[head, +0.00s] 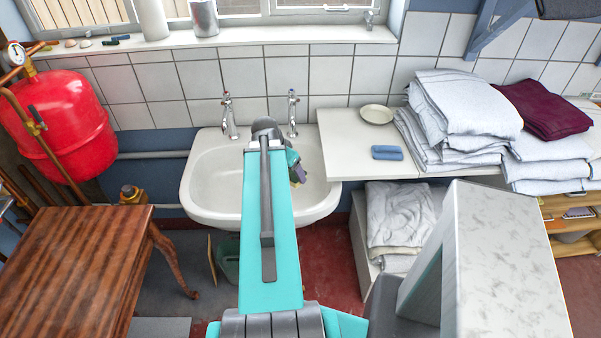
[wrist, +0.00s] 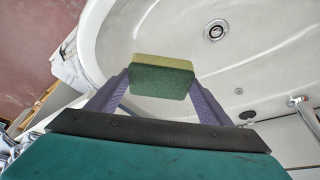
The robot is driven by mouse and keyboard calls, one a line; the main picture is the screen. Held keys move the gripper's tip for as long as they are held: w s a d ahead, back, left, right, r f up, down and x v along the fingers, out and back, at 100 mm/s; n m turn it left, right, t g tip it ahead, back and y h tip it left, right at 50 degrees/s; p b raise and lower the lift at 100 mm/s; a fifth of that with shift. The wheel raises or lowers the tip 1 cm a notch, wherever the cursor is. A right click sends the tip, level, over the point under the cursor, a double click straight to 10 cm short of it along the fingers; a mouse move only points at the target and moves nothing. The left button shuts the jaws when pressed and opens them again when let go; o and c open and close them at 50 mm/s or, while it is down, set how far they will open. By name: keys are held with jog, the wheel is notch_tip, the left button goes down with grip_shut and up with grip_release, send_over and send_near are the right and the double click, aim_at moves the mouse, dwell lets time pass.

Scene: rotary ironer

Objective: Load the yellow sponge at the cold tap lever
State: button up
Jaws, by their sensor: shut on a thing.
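A sponge (wrist: 163,79), yellow on one side and dark green on the other, is held between the two purple fingers of my gripper (wrist: 160,84) over the white basin in the wrist view. In the head view my gripper (head: 297,172) is over the right part of the basin, below and in front of the right tap, and the sponge is hard to make out. The right tap (head: 292,115) has a bluish top and stands at the basin's back right. The left tap (head: 229,116) has a reddish top. In the wrist view a chrome tap (wrist: 302,104) shows at the right edge.
The white basin (head: 205,180) is empty, with its drain (wrist: 215,31) visible. A counter (head: 345,140) to the right holds a blue block (head: 387,153), a dish (head: 376,114) and folded towels (head: 465,105). A red tank (head: 62,118) and wooden table (head: 75,255) stand left.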

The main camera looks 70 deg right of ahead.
jog(key=s, duration=0.2)
jog(key=s+d+m, duration=0.1)
jog(key=shift+s+f, duration=0.35)
jog(key=shift+f, duration=0.05)
jog(key=shift+w+d, duration=0.1)
jog(key=w+d+f, duration=0.1)
jog(key=w+d, duration=0.1)
jog(key=d, duration=0.4)
jog(key=w+d+f, duration=0.1)
jog(key=w+d, duration=0.2)
jog(key=d, duration=0.3)
jog(key=shift+d+f+b, duration=0.3)
jog(key=shift+f+b, duration=0.05)
jog(key=shift+f, duration=0.05)
dwell(0.8)
jog(key=shift+w, duration=0.1)
dwell(0.4)
